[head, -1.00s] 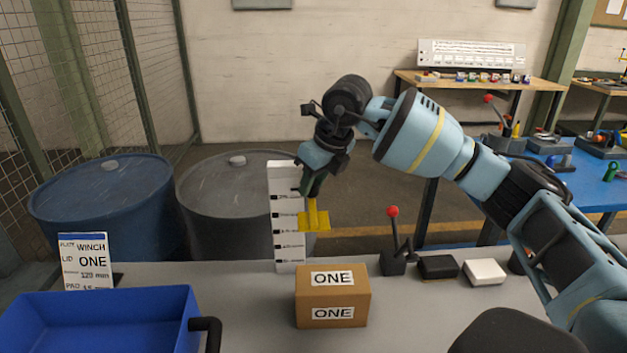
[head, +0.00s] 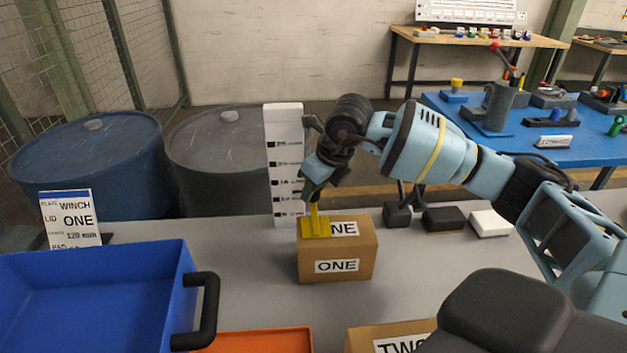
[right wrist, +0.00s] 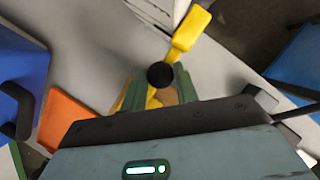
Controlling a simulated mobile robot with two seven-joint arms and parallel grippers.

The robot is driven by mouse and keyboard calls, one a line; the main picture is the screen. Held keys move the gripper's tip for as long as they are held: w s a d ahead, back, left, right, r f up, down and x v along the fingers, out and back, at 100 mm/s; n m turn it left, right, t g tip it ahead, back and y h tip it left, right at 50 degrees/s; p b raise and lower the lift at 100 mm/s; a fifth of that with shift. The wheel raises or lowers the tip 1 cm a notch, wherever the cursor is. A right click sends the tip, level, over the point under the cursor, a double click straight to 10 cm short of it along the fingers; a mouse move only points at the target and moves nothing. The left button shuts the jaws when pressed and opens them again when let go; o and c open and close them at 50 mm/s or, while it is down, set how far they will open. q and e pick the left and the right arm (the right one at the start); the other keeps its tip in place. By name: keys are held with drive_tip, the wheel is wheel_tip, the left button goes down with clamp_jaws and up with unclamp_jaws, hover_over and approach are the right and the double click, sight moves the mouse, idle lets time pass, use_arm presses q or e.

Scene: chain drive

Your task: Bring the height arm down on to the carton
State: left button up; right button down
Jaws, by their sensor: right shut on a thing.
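The yellow height arm (head: 314,226) stands in front of the white graduated post (head: 284,140), level with its lowest marks. Its flat foot overlaps the left part of the top of the carton (head: 337,266), which is brown and labelled ONE. It looks to be on or very close to the top; I cannot tell if they touch. My right gripper (head: 315,190) is shut on the height arm from above. In the right wrist view the yellow arm (right wrist: 190,32) reaches up from between the fingers, and the carton is mostly hidden. My left gripper is not in view.
A blue bin (head: 95,290) with a black handle stands at front left, behind it a WINCH ONE card (head: 72,219). An orange tray (head: 262,341) and a carton labelled TWO (head: 365,337) are at the front edge. Black (head: 443,218) and white (head: 490,223) blocks lie right of the carton.

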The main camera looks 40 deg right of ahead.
drive_tip(key=c, duration=1.1)
unclamp_jaws()
drive_tip(key=shift+o, duration=0.2)
drive_tip(key=v, duration=0.7)
drive_tip(key=shift+r, duration=0.35)
drive_tip(key=shift+s, duration=0.15)
